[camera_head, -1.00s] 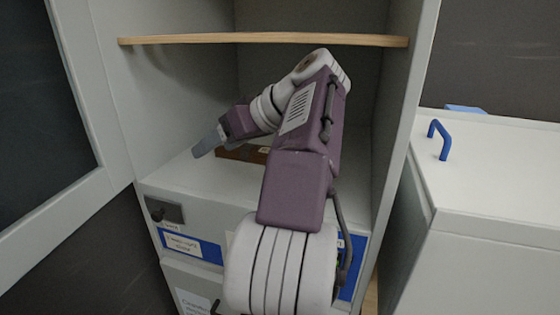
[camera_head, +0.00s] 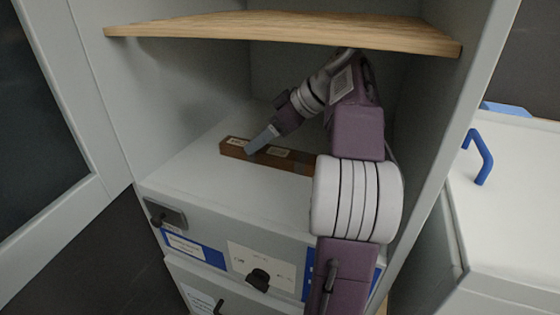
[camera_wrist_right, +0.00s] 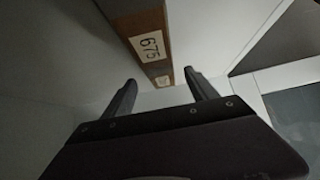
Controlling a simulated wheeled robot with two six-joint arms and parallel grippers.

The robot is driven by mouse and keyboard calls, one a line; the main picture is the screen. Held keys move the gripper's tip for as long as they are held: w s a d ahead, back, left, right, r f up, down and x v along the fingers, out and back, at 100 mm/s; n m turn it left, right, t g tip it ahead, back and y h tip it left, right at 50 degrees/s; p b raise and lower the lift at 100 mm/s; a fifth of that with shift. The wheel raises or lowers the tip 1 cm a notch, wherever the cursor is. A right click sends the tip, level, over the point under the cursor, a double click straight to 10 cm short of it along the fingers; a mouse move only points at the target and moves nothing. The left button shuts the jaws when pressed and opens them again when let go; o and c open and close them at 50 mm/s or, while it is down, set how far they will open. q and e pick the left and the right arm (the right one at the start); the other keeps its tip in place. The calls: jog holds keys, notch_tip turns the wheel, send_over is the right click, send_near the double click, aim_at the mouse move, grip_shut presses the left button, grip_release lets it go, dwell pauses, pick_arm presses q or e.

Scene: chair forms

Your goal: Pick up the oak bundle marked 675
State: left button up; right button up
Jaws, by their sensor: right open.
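The oak bundle, a long brown bar (camera_head: 296,163), lies on the cabinet floor below the wooden shelf. In the right wrist view the bundle (camera_wrist_right: 133,20) carries a pale label reading 675 (camera_wrist_right: 148,46). My right gripper (camera_head: 257,143) reaches into the cabinet, its fingers overlapping the bundle left of its middle in the head view. In the wrist view the right gripper (camera_wrist_right: 161,80) is open, and the bundle's lower end shows between its fingertips. I cannot tell whether the fingers touch it. The bundle's right end is hidden behind my arm in the head view. My left gripper is not in view.
The wooden shelf (camera_head: 290,30) hangs above my right arm. An open cabinet door (camera_head: 85,190) stands at left, and side walls bound the space. Labelled drawers (camera_head: 195,222) are below. A white unit with a blue handle (camera_head: 481,157) stands at right.

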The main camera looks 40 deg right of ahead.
aim_at(233, 141)
jog(key=w, duration=0.1)
jog(key=w+a, duration=0.2)
jog(key=w, duration=0.1)
jog(key=shift+w, duration=0.1)
jog(key=b+x, duration=0.3)
jog(key=x, duration=0.2)
jog(key=shift+w+a, duration=0.15)
jog(key=shift+w, duration=0.05)
jog(key=shift+r, duration=0.1)
grip_shut()
